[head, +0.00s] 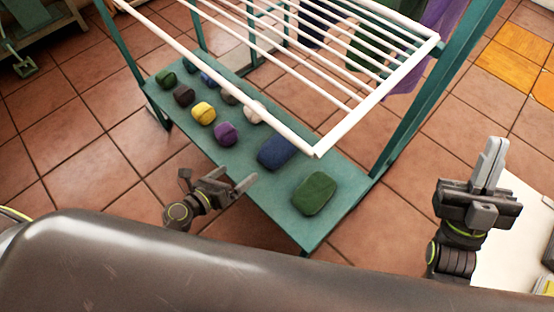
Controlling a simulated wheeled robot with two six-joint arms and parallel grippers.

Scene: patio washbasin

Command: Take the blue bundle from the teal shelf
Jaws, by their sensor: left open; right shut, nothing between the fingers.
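The teal shelf (325,222) is a low board under a white drying rack. A dark blue bundle (276,152) lies on it, between a purple bundle and a green one; the rack's front rail passes just above it. My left gripper (248,184) is open and empty, by the shelf's near edge, to the left of and nearer than the dark blue bundle. My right gripper (491,165) is shut and empty, pointing up, well to the right of the shelf.
A large green bundle (314,193) lies on the near end of the shelf. Purple (226,134), yellow (203,113) and other bundles lie further back. The white rack (316,150) overhangs the shelf. A white surface (512,240) stands at the right.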

